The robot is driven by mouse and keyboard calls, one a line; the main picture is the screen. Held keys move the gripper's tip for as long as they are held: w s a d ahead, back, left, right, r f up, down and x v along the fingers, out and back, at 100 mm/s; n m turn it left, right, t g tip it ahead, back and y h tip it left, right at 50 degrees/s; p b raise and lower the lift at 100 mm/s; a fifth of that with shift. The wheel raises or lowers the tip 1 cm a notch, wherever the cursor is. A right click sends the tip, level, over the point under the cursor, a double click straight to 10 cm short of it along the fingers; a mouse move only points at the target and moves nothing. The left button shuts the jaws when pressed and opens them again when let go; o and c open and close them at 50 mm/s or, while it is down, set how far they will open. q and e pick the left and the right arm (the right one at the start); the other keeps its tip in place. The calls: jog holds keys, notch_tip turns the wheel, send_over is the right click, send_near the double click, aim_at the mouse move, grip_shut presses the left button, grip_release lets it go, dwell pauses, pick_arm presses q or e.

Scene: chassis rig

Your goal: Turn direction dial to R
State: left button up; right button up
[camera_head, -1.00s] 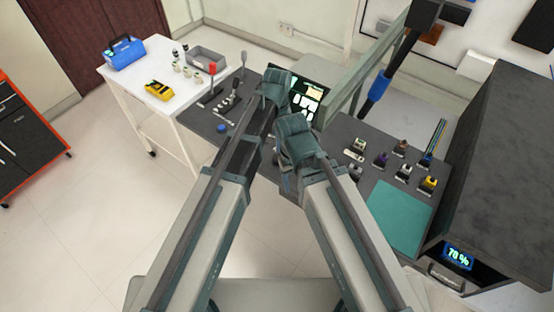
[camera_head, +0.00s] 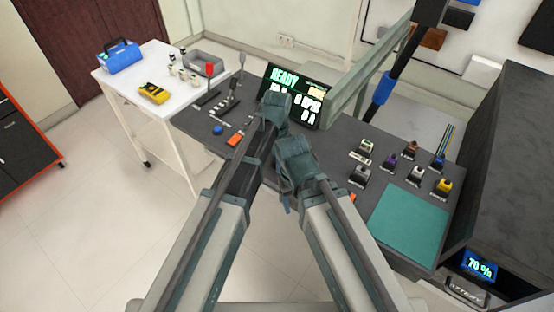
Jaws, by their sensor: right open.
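No part on the grey console (camera_head: 190,121) can be surely read as the direction dial; no R mark is legible. A round blue knob (camera_head: 217,130) sits near the console's left front edge, with an orange part (camera_head: 235,139) to its right. My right gripper (camera_head: 288,188) is above the middle of the console, pointing down and open, with nothing seen in it. Its fingertips are mostly hidden. My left gripper (camera_head: 274,112) is just beyond it, in front of the display (camera_head: 311,101). Its jaws are hidden. The two arms hide the console's middle.
A red-topped lever (camera_head: 209,70) and a grey lever (camera_head: 241,62) rise on the left. Several small connectors, one with a yellow top (camera_head: 443,187), stand right of my arms, near a teal mat (camera_head: 408,226). A grey beam (camera_head: 370,75) stands behind.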

pick_arm(q)
jog(key=shift+c, duration=0.3)
grip_shut()
jog(key=shift+n, duration=0.3)
jog(key=n, duration=0.3)
jog(key=shift+n, duration=0.3)
jog(key=n, duration=0.4)
jog(key=shift+n, duration=0.3)
jog(key=n, duration=0.4)
jog(key=shift+n, duration=2.5)
